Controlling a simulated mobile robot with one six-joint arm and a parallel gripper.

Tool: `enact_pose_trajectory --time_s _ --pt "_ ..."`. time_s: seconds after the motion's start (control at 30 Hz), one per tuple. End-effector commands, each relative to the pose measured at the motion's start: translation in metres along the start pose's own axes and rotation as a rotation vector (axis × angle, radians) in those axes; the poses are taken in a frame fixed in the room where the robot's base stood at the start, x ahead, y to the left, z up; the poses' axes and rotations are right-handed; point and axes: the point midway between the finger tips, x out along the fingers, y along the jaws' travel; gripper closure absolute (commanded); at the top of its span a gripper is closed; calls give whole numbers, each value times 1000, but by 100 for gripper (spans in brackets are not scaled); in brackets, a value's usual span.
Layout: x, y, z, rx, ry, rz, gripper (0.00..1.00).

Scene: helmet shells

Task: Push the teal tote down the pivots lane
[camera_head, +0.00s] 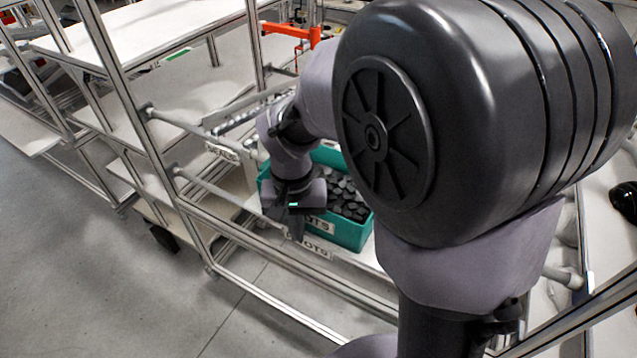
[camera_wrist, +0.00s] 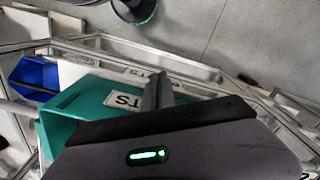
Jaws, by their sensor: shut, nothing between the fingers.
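The teal tote (camera_head: 347,234) sits on the rack shelf, filled with dark grey rounded parts (camera_head: 346,195). Its front label ends in "OTS", and a label on the rail (camera_head: 310,246) below ends the same way. My gripper (camera_head: 297,232) points down at the tote's near left front, shut and empty. In the wrist view, the closed fingers (camera_wrist: 158,88) stand beside the label on the teal tote (camera_wrist: 62,104). I cannot tell whether they touch its wall. My arm hides part of the tote's left side and back in the head view.
A blue bin (camera_wrist: 35,76) shows at the left of the wrist view. Metal rack posts and rails surround the lane; another labelled lane (camera_head: 222,151) lies to the left. The upper shelves (camera_head: 180,25) at left look mostly bare. Grey floor (camera_head: 110,270) in front is clear.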

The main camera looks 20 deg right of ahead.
Motion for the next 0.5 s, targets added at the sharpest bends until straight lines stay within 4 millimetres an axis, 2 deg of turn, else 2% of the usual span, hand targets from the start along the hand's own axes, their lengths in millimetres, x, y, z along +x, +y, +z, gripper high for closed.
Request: enact_pose_trajectory --time_s 0.5 --pt "0 14 -24 1 0 0 100"
